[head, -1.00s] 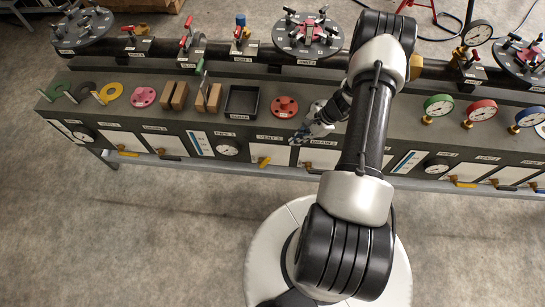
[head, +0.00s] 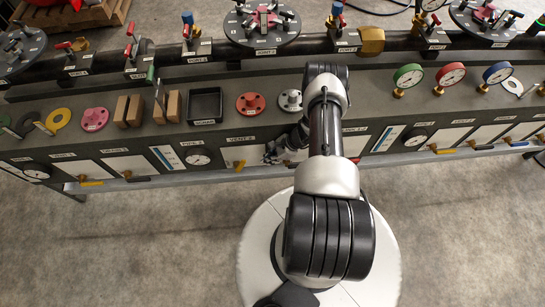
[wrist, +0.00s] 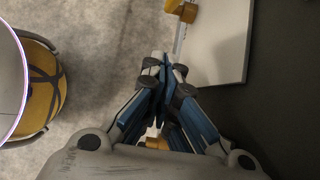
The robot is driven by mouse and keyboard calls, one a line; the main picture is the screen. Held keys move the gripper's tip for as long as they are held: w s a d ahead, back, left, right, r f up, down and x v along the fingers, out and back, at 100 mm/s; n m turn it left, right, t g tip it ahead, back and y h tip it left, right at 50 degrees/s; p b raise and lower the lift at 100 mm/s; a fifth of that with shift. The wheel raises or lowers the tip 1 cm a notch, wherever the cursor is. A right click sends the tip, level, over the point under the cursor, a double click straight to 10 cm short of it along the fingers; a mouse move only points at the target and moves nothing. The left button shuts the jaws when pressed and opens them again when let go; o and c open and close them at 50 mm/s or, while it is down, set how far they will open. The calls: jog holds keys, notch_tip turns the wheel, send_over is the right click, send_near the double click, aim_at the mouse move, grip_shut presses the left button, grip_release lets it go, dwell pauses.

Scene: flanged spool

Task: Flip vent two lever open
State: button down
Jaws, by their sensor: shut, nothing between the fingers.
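The vent 2 lever (head: 238,163) is a small yellow handle on the bench's front face, below a label that looks like VENT 2 (head: 240,139). Its exact angle is too small to tell. My gripper (head: 272,155) is just right of it in the head view, close to the front panels, with nothing in it. In the wrist view my gripper (wrist: 161,62) has its blue and grey fingers drawn together at the tips. A yellow fitting (wrist: 181,10) shows on a pale panel beyond the tips, and a bit of yellow shows between the finger links. I cannot tell which valves these are.
The bench top holds a red flange (head: 250,104), a grey flange (head: 290,101), a black tray (head: 205,106) and several gauges. Other levers, such as a yellow one (head: 91,183), line the front face. The floor (head: 130,250) in front is clear.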

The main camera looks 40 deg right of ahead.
aim_at(240, 163)
jog(key=w+a+f+b, duration=0.1)
jog(key=w+a, duration=0.2)
jog(key=a, duration=0.2)
jog(key=shift+w+f, duration=0.2)
jog(key=shift+f, duration=0.15)
